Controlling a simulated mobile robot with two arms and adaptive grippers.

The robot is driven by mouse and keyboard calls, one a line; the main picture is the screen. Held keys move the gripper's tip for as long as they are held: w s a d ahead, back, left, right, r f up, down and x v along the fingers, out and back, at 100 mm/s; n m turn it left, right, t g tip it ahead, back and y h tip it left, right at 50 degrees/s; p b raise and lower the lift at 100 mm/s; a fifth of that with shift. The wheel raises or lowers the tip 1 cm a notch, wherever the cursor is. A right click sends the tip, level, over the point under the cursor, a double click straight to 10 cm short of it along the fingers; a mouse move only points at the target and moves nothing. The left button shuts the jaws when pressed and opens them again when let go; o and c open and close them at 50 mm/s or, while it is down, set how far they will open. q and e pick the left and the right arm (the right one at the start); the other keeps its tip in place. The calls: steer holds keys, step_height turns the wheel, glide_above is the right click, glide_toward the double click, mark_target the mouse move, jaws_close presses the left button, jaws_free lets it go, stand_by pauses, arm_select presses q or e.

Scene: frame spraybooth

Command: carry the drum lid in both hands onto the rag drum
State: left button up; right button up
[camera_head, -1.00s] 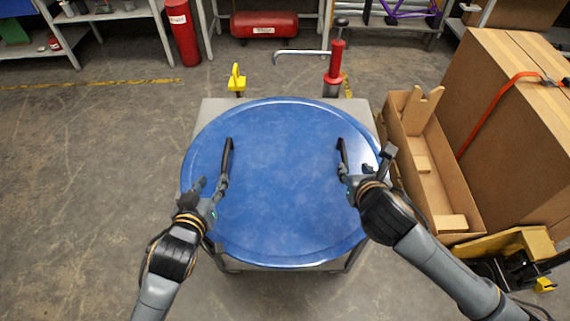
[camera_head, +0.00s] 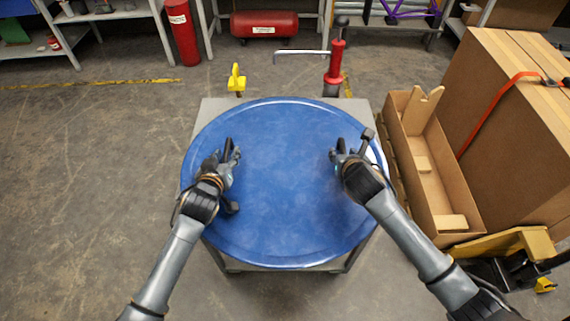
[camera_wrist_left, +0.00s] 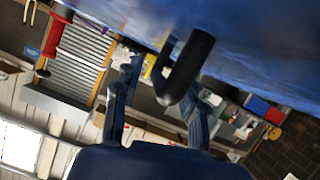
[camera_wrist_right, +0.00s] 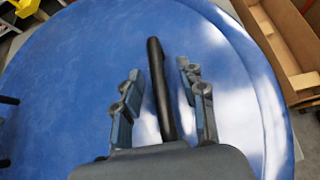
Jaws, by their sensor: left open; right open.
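The drum lid (camera_head: 285,190) is a large round blue disc with a raised rim, lying flat on a grey stand (camera_head: 215,108). My left gripper (camera_head: 230,152) is over the lid's left side, fingers open. In the left wrist view a dark curved handle (camera_wrist_left: 184,68) shows ahead of and between its fingers (camera_wrist_left: 160,95). My right gripper (camera_head: 342,152) is over the lid's right side. In the right wrist view its open fingers (camera_wrist_right: 160,88) stand on either side of a black bar handle (camera_wrist_right: 161,90), with gaps. I cannot make out the rag drum in any view.
A long open cardboard box (camera_head: 430,190) and a large strapped carton (camera_head: 510,120) stand close on the right. A yellow clamp-like piece (camera_head: 237,78) and a red-topped post (camera_head: 335,65) are behind the stand. The floor at left is clear.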

arm_select(q)
steer(key=shift+c, duration=0.4)
arm_select(e)
steer(key=shift+c, duration=0.4)
arm_select(q)
jaws_close()
arm_select(e)
jaws_close()
arm_select(q)
steer(key=shift+w+r, duration=0.2)
steer(key=shift+r, duration=0.1)
arm_select(e)
steer(key=shift+w+r, duration=0.2)
steer(key=shift+r, duration=0.1)
